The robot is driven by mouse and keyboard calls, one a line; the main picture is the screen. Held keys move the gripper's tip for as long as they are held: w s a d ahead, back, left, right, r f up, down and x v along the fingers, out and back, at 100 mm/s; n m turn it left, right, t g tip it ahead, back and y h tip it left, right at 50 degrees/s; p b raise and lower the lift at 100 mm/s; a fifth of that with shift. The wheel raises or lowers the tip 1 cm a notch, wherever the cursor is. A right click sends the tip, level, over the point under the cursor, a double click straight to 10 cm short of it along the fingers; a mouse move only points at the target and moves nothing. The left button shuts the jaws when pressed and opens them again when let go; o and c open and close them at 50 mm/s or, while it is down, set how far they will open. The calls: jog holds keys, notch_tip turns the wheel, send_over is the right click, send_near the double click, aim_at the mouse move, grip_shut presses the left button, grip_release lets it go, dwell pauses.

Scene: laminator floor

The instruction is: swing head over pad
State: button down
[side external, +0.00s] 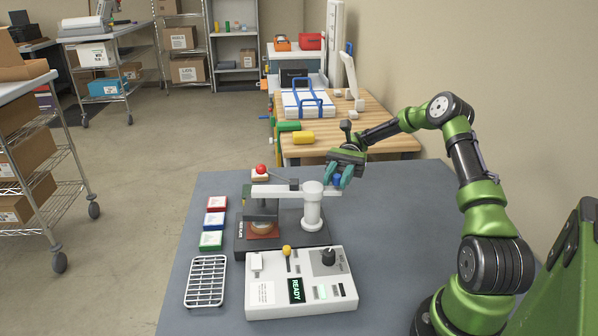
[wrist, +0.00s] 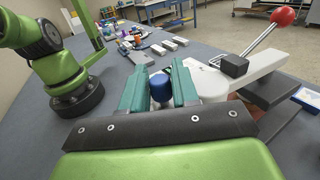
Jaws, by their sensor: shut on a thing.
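The press has a white swing arm (side external: 278,190) on a white post (side external: 312,212), with a dark head (side external: 261,209) hanging from its left end. In the side view the head appears above a reddish-brown pad (side external: 277,234) with a round tan piece; their exact alignment is hard to judge. A lever with a red ball (side external: 261,169) rises from the arm, also seen in the wrist view (wrist: 283,15). My gripper (side external: 340,177) is at the arm's right end, its teal fingers shut on a blue knob (wrist: 161,89). The pad is mostly hidden in the wrist view.
A white control box (side external: 267,293) with a READY display stands in front of the press. A wire rack (side external: 206,281) and red, blue and green-edged boxes (side external: 215,221) lie to the left. A wooden table (side external: 380,128) with yellow and green rolls stands behind.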

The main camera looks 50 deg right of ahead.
jog(key=shift+w+d+n+g+h, duration=0.2)
jog(key=shift+n+g+h, duration=0.1)
jog(key=shift+n+g, duration=0.3)
jog(key=shift+r+g, duration=0.1)
jog(key=shift+g, duration=0.3)
jog(key=c, duration=1)
grip_release()
jog(key=shift+r, duration=0.1)
notch_tip(320, 180, up, 4)
jog(key=shift+s+f, duration=0.15)
jog(key=shift+f, duration=0.05)
jog(key=s+a, duration=0.1)
jog(key=s, duration=0.4)
jog(key=s+a, duration=0.2)
jog(key=s, duration=0.3)
jog(key=s+a+r, duration=0.1)
jog(key=s+a, duration=0.1)
jog(key=s, duration=0.2)
jog(key=shift+s, duration=0.4)
